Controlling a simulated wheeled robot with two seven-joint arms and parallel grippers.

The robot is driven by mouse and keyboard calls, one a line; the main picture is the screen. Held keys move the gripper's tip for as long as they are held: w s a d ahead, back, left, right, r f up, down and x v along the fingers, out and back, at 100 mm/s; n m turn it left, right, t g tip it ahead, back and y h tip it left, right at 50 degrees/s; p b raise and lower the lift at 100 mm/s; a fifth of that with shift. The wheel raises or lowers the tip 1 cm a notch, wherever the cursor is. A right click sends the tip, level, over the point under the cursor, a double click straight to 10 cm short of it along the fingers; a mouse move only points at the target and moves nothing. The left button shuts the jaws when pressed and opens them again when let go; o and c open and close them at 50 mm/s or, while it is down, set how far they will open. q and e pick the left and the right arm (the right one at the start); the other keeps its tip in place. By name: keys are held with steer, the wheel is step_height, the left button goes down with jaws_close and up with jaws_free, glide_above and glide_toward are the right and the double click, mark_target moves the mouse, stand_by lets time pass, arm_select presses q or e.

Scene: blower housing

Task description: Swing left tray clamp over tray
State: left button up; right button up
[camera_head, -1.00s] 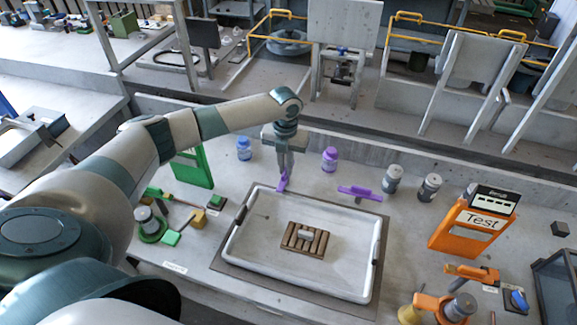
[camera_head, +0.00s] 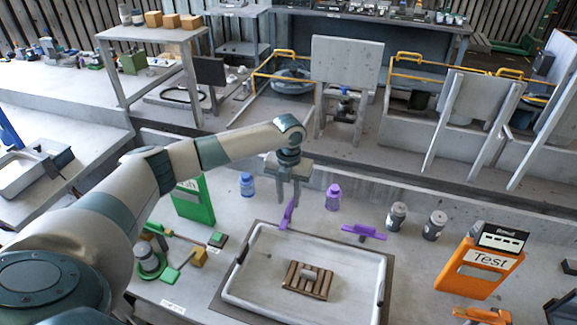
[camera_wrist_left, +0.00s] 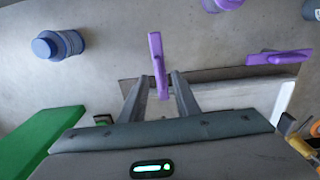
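The left tray clamp, a purple lever (camera_head: 288,216), stands at the back edge of the white tray (camera_head: 252,236), left of the tray's middle. It also shows in the left wrist view (camera_wrist_left: 157,62). A second purple clamp (camera_head: 364,232) lies across to its right, also seen in the wrist view (camera_wrist_left: 278,57). My left gripper (camera_head: 288,203) points down at the left clamp. In the wrist view its fingers (camera_wrist_left: 159,80) are apart, one on each side of the lever, with gaps visible. Whether they touch lower down is hidden. My right gripper is not in view.
A brown slatted part (camera_head: 308,281) lies in the tray. Blue (camera_head: 247,184) and purple (camera_head: 333,198) bottles stand behind the clamps. A green stand (camera_head: 193,201) is left; grey jars (camera_head: 397,216) and an orange Test stand (camera_head: 479,269) are right.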

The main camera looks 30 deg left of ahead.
mark_target(289, 206)
arm_select(q)
step_height(289, 206, up, 14)
steer(key=b, duration=0.3)
steer(key=shift+r, duration=0.2)
stand_by(0.4)
